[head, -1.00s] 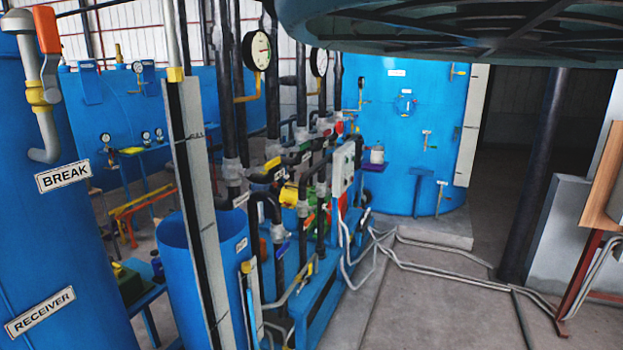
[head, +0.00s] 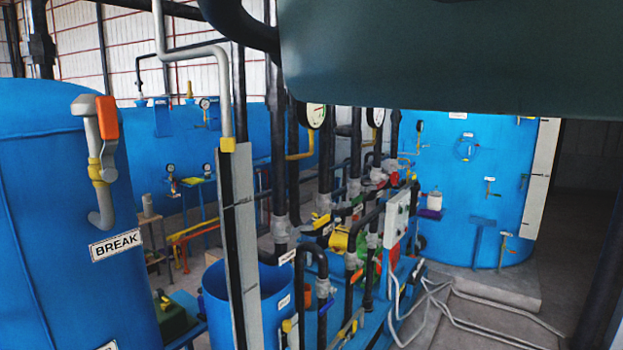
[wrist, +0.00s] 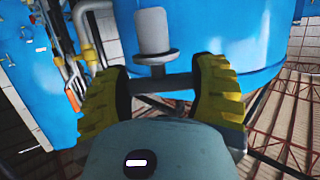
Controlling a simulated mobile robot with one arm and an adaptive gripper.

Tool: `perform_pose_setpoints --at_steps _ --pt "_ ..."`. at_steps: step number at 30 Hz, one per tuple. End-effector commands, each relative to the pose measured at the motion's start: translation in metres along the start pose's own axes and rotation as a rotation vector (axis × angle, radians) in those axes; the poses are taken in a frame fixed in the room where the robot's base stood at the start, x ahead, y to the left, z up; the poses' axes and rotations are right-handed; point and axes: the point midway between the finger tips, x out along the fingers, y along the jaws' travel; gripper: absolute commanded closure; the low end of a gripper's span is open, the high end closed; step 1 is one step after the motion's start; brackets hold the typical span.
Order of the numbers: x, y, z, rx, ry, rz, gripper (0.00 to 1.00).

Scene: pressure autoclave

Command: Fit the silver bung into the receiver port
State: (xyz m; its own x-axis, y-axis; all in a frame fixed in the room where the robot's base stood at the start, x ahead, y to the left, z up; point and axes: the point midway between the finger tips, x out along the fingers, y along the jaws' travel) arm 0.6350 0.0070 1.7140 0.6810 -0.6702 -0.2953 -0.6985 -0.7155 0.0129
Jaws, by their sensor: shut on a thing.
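In the wrist view, the silver bung (wrist: 152,33) is a pale grey cylinder with a dark flange. It stands just beyond the fingertips of my gripper (wrist: 158,73). The yellow-and-black fingers are closed in on its narrow lower part, which is mostly hidden. Blue tank walls lie behind it. In the head view, a blue tank (head: 60,230) with a BREAK label (head: 116,245) stands at the left. A second white label (head: 107,346) below it is cut off by the frame edge. I cannot make out the receiver port. The gripper is outside the head view.
An orange-handled valve on a grey pipe (head: 100,160) sticks out from the left tank. A tall grey post (head: 236,230) and an open blue drum (head: 255,300) stand beside it. Dense black pipes and gauges fill the middle. Grey conduits cross the floor at right.

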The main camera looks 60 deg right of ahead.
Motion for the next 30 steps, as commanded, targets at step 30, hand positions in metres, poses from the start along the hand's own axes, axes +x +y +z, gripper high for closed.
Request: perform_pose_setpoints --at_steps 30 --pt "0.013 0.004 0.023 0.006 0.005 0.016 0.75"
